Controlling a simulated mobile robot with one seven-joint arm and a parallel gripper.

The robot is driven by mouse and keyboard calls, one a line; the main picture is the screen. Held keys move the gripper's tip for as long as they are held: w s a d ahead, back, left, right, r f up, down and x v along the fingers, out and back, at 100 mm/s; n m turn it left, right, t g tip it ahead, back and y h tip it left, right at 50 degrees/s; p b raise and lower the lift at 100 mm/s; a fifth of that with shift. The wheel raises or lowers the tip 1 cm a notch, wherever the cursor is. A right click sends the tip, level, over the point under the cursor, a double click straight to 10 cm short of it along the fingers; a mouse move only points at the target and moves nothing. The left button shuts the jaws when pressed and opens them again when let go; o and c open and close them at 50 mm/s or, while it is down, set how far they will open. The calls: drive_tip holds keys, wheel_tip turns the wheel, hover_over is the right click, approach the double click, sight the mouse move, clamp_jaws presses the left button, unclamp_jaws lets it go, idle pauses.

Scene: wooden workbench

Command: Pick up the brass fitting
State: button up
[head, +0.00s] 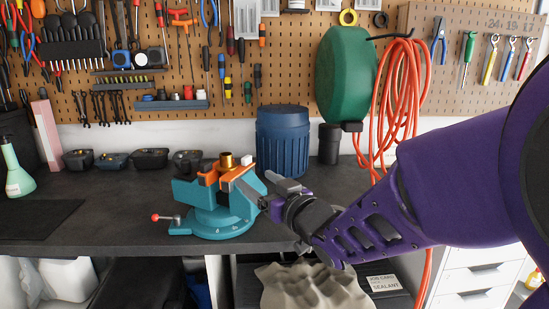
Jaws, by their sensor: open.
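The brass fitting (227,161) is a small golden cylinder with a wider rim. It stands upright on top of the teal and orange vise (215,205), at the orange jaws. My gripper (254,181) reaches in from the right on a purple arm. Its two grey fingers are apart, just right of the fitting and slightly lower in the picture. I see nothing between them. The near finger overlaps part of the vise, and the exact gap in depth to the fitting cannot be told.
A blue ribbed bin (283,140) stands behind my gripper. An orange hose (396,95) hangs at right. The bench (110,205) is clear left of the vise.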

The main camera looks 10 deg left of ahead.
sight(229, 156)
drive_tip(key=x, duration=1.1)
drive_tip(key=shift+a, duration=0.25)
drive_tip(key=shift+r+p+x, duration=0.15)
drive_tip(key=shift+p+x, duration=0.1)
drive_tip(key=shift+x, duration=1.2)
drive_tip(key=shift+r+p+x, duration=0.15)
drive_tip(key=shift+p+x, duration=0.1)
drive_tip(key=shift+x, duration=1.25)
drive_tip(key=shift+w+d, duration=0.1)
drive_tip(key=shift+d, duration=0.1)
clamp_jaws()
